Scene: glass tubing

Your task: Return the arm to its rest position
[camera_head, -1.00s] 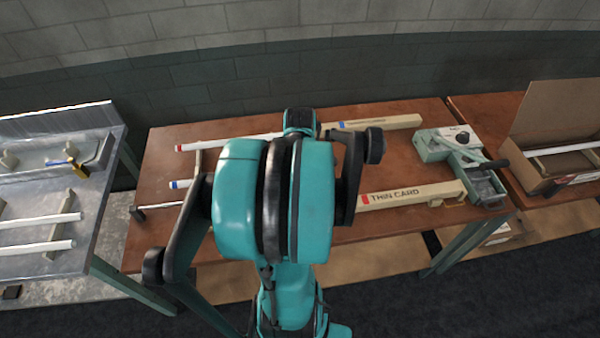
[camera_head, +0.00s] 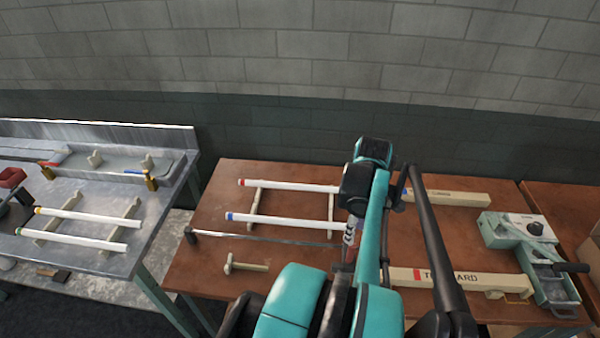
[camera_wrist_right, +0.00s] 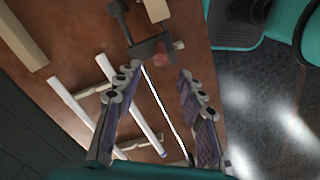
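My right arm (camera_head: 372,220), teal and black, rises from the bottom of the head view over the brown table. Its gripper is mostly hidden among the arm links there. In the right wrist view my right gripper (camera_wrist_right: 155,78) has its two fingers spread wide apart, with nothing held between them. A thin metal rod (camera_head: 265,237) lies on the table and shows through the gap in the wrist view (camera_wrist_right: 163,105). Two white glass tubes, one with a red end (camera_head: 290,186) and one with a blue end (camera_head: 285,219), lie on a support beside it. No left gripper shows.
A small beige T-shaped piece (camera_head: 246,265) lies in front. A metal bench (camera_head: 150,235) with two more tubes stands left.

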